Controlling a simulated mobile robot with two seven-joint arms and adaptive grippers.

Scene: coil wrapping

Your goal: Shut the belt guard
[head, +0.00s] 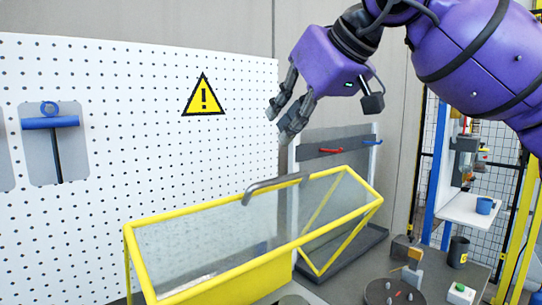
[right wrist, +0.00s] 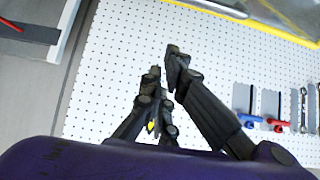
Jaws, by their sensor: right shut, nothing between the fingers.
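The belt guard (head: 336,172) is a yellow frame with clear panels in the lower middle of the head view. A grey bar handle (head: 275,186) runs along its far upper edge. I cannot tell how far the guard stands open. My right gripper (head: 279,123) is above the handle, apart from it, with its fingers pointing down and left. It is shut and empty. The right wrist view shows its dark fingers (right wrist: 167,68) in front of the pegboard, with a yellow guard edge (right wrist: 255,24) at the upper right. My left gripper is not in view.
A white pegboard (head: 140,140) with a warning sign (head: 203,96) stands behind the guard. A blue-handled tool (head: 50,123) hangs at left. A dark bench (head: 345,285) with small parts and a dark cup (head: 458,250) lies at right. The air around the gripper looks clear.

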